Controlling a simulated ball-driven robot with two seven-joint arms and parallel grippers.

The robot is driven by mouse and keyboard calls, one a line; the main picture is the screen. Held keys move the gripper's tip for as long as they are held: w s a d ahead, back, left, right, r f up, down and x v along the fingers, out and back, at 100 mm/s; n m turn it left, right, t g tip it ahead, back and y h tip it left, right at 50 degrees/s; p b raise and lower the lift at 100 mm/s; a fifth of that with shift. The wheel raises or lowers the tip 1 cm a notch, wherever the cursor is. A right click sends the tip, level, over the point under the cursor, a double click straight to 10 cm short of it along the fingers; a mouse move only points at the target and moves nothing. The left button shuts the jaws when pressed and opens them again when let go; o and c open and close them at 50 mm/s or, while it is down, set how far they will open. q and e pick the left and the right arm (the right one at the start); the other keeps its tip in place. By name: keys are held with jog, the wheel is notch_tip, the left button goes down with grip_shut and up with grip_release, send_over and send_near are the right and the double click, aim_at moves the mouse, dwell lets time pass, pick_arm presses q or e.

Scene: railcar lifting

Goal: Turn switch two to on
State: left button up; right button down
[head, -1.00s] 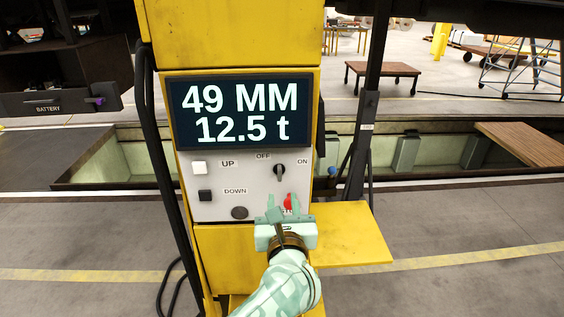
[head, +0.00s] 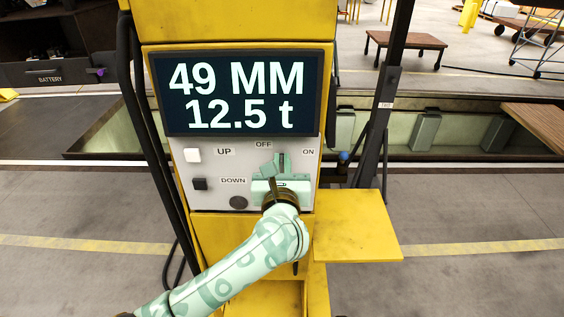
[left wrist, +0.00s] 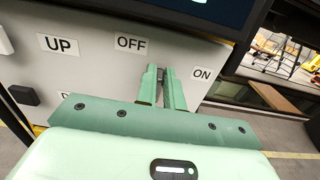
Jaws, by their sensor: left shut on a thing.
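The yellow lifting column (head: 220,25) has a grey control panel (head: 207,215) under a display reading 49 MM and 12.5 t. My left gripper (head: 281,160) is at the panel between the OFF label (head: 263,144) and the ON label (head: 308,152). Its fingers are closed on the black rotary switch knob, which they almost wholly hide. The left wrist view shows the fingers (left wrist: 161,72) against the panel, right of OFF and left of ON, with a little of something dark between the tips. The knob's pointing direction cannot be made out. My right gripper is not in view.
The UP button (head: 192,155), the DOWN button (head: 199,184) and a round dark fitting (head: 238,203) are left of the gripper. The red control seen earlier is hidden behind it. A yellow shelf (head: 358,228) juts out right. A dark post (head: 384,110) stands behind.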

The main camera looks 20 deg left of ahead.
pick_arm(q)
grip_shut()
jog(key=shift+p, duration=0.3)
jog(key=m+p, duration=0.5)
jog(key=d+m+p, duration=0.1)
jog(key=m+p, duration=0.1)
jog(key=m, duration=0.1)
jog(key=shift+w+f+p, duration=0.1)
jog(key=shift+w+p, duration=0.05)
jog(key=shift+p, duration=0.25)
jog(key=shift+d+f+m+p, duration=0.1)
jog(key=shift+m+p, duration=0.35)
jog(key=shift+m, duration=0.15)
jog(key=shift+d+f+m+p, duration=0.1)
jog(key=shift+m+p, duration=0.35)
jog(key=shift+m, duration=0.15)
jog(key=shift+f+m+p, duration=0.2)
jog(key=shift+m+p, duration=0.4)
jog(key=shift+m, duration=0.2)
